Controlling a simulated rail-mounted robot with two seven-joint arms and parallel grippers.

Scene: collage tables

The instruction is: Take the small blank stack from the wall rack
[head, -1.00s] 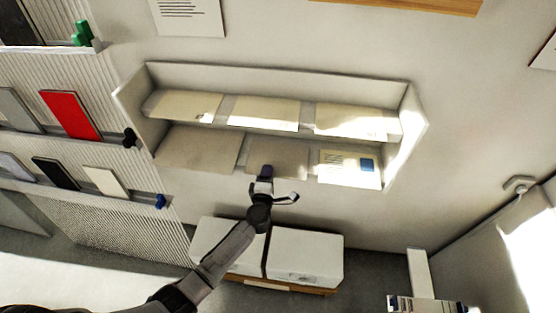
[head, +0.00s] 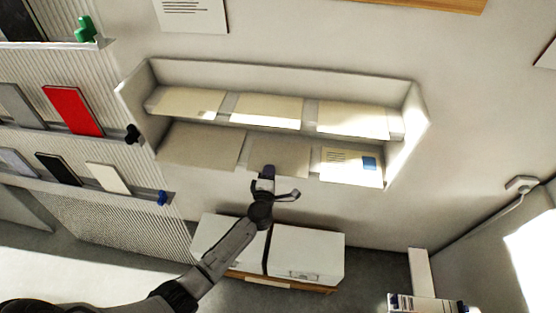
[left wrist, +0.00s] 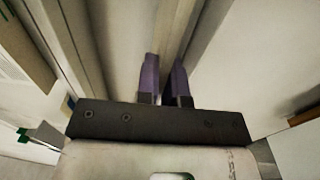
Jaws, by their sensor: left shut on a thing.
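The wall rack (head: 285,80) is a pale two-tier holder on the wall. The small blank stack (head: 284,154) is a plain beige stack in the middle of its lower tier, between a wider blank stack and a printed one. My left gripper (head: 267,172) is at the front lower edge of the small blank stack and is shut on it. In the left wrist view the purple fingertips (left wrist: 164,80) stand close together, with a pale sheet edge running up between them. The stack is still in the rack. My right gripper is not in view.
The wider blank stack (head: 200,147) is left, and the printed stack with a blue patch (head: 345,166) is right. Several cream stacks fill the upper tier (head: 266,110). White boxes (head: 305,254) stand below. A ribbed panel with a red board (head: 73,110) is at left.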

